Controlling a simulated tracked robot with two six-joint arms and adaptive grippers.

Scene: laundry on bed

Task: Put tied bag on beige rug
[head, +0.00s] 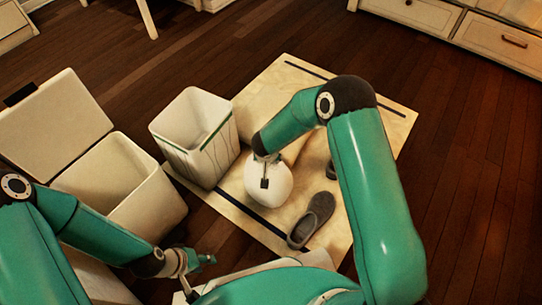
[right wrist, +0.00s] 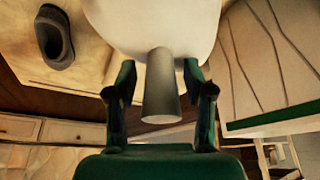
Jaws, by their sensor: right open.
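The tied bag (head: 279,189) is a round white bundle over the beige rug (head: 395,130), between the white bin and a grey shoe. It appears to rest on the rug, though its underside is hidden. My right gripper (head: 264,160) is right at the top of the bag. In the right wrist view, the open fingers of my right gripper (right wrist: 160,88) stand on either side of the bag's grey neck (right wrist: 160,90), with gaps visible; the white body (right wrist: 150,25) is just beyond. My left gripper (head: 192,261) is low at the left, away from the bag; its fingers are too small to read.
A white bin (head: 185,140) with green trim stands on the rug's left part. A grey shoe (head: 312,220) lies right of the bag; another is partly hidden by my right arm. An open white hamper (head: 120,180) stands at left. Drawers (head: 425,15) line the back.

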